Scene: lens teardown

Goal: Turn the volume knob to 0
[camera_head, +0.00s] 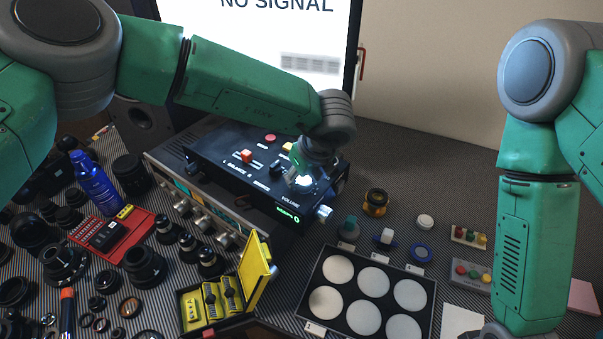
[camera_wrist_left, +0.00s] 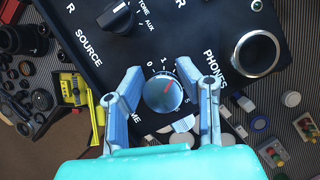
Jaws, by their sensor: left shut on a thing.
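The volume knob (camera_wrist_left: 163,92) is a round silver knob with a red pointer mark on the dark panel, seen in the left wrist view. Its mark points up and to the right. Scale figures, "1" among them, are printed around it, and the gripper hides part of the "VOLUME" label. My left gripper (camera_wrist_left: 165,98) has a finger on each side of the knob and is shut on it. In the head view my left gripper (camera_head: 304,180) is over the right end of the black control box (camera_head: 225,165), hiding the knob. My right gripper is out of view.
A source knob (camera_wrist_left: 117,16) and a phones socket (camera_wrist_left: 257,54) flank the volume knob. A small green display (camera_head: 288,216) is on the box's front. A lens tray (camera_head: 318,290), a yellow case (camera_head: 256,270) and several loose lenses crowd the table. A monitor (camera_head: 270,40) stands behind.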

